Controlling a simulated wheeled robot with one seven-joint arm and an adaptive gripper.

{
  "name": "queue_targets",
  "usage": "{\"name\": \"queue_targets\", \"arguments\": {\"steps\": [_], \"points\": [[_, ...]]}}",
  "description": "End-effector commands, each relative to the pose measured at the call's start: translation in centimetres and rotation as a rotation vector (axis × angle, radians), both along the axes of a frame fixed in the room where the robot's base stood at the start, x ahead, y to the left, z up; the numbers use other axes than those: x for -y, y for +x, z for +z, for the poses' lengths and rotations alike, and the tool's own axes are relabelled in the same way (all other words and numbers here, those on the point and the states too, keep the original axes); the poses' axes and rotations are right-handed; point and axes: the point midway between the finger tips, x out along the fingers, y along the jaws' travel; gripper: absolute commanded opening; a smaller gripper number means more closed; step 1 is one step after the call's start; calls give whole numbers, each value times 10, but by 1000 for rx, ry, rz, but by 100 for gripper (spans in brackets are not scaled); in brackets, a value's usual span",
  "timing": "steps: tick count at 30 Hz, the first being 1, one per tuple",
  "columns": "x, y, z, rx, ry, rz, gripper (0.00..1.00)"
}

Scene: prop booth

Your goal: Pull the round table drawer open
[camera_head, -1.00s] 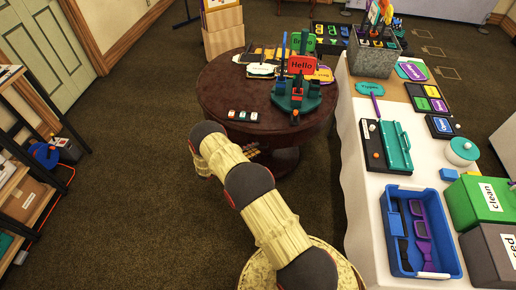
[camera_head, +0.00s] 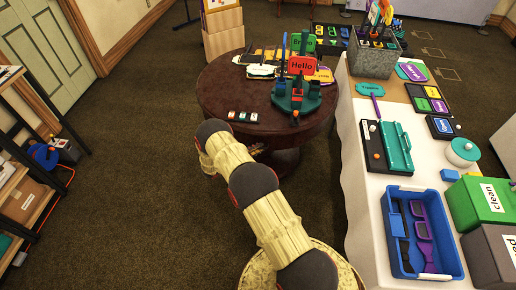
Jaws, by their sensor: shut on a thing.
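The round table (camera_head: 220,98) is dark reddish brown and stands on a thick pedestal, beyond my arm. My arm reaches up to its near left edge. My gripper is hidden behind the arm's own links, so its hold cannot be seen. A small brownish part (camera_head: 257,149) shows just under the near rim, beside the arm. I cannot tell whether it belongs to the drawer or to my gripper. The drawer front and its handle cannot be made out, nor how far the drawer stands out.
The tabletop carries a teal stand (camera_head: 296,101) with signs, small blocks (camera_head: 243,116) and several flat signs. A white-covered table (camera_head: 366,205) stands close on the right, with a blue bin (camera_head: 392,262). A shelf (camera_head: 42,210) is at left. The carpet (camera_head: 130,150) between is clear.

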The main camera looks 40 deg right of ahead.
Motion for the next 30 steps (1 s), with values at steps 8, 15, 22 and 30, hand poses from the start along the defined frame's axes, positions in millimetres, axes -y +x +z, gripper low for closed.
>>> {"name": "queue_targets", "arguments": {"steps": [8,15,22,30], "points": [[0,0,0,-1,0,0,0],[0,0,-1,-1,0,0,0],[0,0,-1,-2,0,1,0],[-12,-10,0,-4,1,3,0]]}}
